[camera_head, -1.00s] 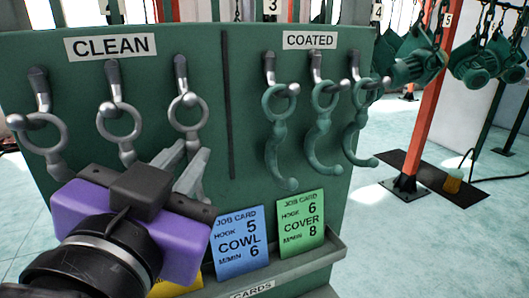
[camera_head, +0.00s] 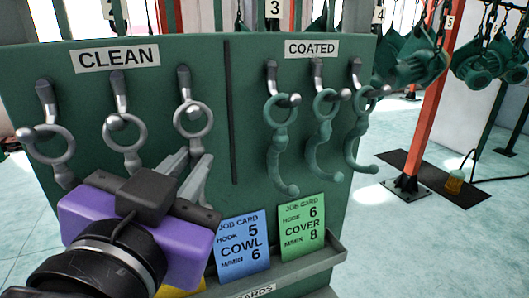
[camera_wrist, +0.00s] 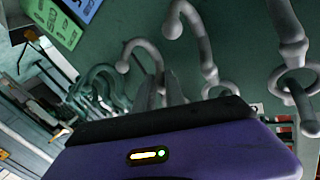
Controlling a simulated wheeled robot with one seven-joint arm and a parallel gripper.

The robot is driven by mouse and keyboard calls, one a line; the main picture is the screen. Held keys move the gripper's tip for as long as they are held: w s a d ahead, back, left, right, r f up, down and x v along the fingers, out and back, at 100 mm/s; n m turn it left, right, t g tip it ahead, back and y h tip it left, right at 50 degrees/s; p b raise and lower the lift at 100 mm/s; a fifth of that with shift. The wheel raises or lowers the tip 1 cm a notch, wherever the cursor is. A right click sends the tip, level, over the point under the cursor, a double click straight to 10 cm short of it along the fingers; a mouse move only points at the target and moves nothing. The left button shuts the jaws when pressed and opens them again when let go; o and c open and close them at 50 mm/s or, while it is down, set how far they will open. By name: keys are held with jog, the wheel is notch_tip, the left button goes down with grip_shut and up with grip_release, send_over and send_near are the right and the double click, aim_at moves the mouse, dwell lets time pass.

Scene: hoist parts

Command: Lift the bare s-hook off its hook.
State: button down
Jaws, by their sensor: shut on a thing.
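Three bare grey s-hooks hang under the CLEAN label on a green board, in the head view: left (camera_head: 48,145), middle (camera_head: 123,132) and right (camera_head: 192,120). Each upper loop still sits on its peg. My gripper (camera_head: 197,176) is at the lower part of the right one, shut on it; the fingers hide much of that part. In the wrist view my fingertips (camera_wrist: 166,86) close about the bent end of this s-hook (camera_wrist: 140,46). The middle s-hook (camera_wrist: 203,45) hangs beside them, apart.
Several green coated s-hooks (camera_head: 280,135) hang to the right, past a dark vertical strip (camera_head: 233,115). Blue (camera_head: 240,232) and green (camera_head: 300,228) job cards stand in the ledge (camera_head: 300,262) below. A red post (camera_head: 425,110) stands farther right.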

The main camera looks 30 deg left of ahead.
jog(key=shift+s+d+r+g+p, duration=0.2)
jog(key=shift+r+p, duration=0.15)
jog(key=shift+p, duration=0.45)
jog(key=shift+s+d+r+g+p, duration=0.1)
jog(key=shift+r+g+p, duration=0.15)
jog(key=shift+p, duration=0.55)
jog(key=shift+s+d+r+n+g+h+p, duration=0.2)
jog(key=shift+s+d+n+g+h+p, duration=0.2)
jog(key=shift+p, duration=1.15)
jog(key=shift+s+d+r+p, duration=0.3)
jog(key=shift+p, duration=0.7)
jog(key=shift+s+d+r+g+p, duration=0.1)
jog(key=shift+s+d+g+p, duration=0.2)
jog(key=shift+p, duration=0.4)
jog(key=shift+d, duration=0.1)
jog(key=shift+s+d+r+p, duration=0.35)
jog(key=shift+s+d+p, duration=0.05)
jog(key=shift+s, duration=0.1)
jog(key=shift+s+d+r+b, duration=0.2)
jog(key=shift+s+d+b, duration=0.2)
jog(key=shift+s+d, duration=0.25)
